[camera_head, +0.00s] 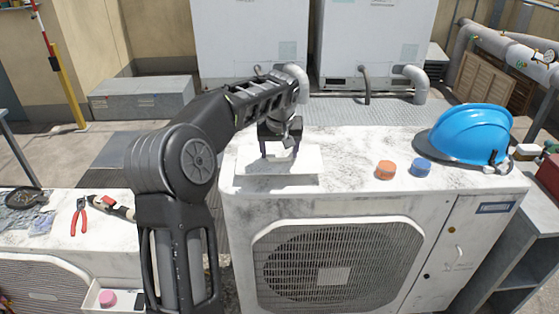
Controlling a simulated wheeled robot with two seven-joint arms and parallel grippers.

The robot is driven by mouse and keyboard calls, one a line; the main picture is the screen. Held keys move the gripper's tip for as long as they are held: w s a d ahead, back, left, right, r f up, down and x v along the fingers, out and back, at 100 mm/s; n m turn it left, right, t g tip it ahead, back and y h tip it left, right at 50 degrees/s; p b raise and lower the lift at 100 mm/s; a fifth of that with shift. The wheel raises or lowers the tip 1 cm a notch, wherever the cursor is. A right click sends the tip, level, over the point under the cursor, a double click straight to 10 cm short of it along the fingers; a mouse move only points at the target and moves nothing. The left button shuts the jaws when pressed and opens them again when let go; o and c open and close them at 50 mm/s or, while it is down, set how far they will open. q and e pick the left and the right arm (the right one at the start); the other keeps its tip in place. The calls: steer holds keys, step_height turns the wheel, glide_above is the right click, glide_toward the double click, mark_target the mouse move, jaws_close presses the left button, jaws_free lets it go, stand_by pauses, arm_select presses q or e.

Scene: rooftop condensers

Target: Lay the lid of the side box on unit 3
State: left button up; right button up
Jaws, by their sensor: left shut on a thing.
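A flat white lid (300,162) is at the left part of the top of the middle condenser unit (345,190). My left gripper (280,153) is above the lid with its fingers pointing down, shut on it. I cannot tell whether the lid rests on the top or hangs just above it. A small open white box (92,300) is low at the left, partly hidden by my arm, with a pink round thing (107,298) and a dark item inside. The unit's label is too small to read. My right gripper is not in view.
An orange disc (385,169), a blue disc (421,167) and a blue hard hat (466,135) are on the right of the top. Red pliers (79,215) and other tools lie on the left unit. Tall white units (252,40) stand behind. The top's middle is clear.

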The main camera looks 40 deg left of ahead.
mark_target(279, 157)
arm_select(q)
step_height(279, 157, down, 3)
steer(key=shift+f+p, duration=0.1)
steer(key=shift+p, duration=0.25)
steer(key=shift+f, duration=0.15)
steer(key=shift+f, duration=0.2)
steer(key=o, duration=1.7)
steer(key=shift+r, duration=0.2)
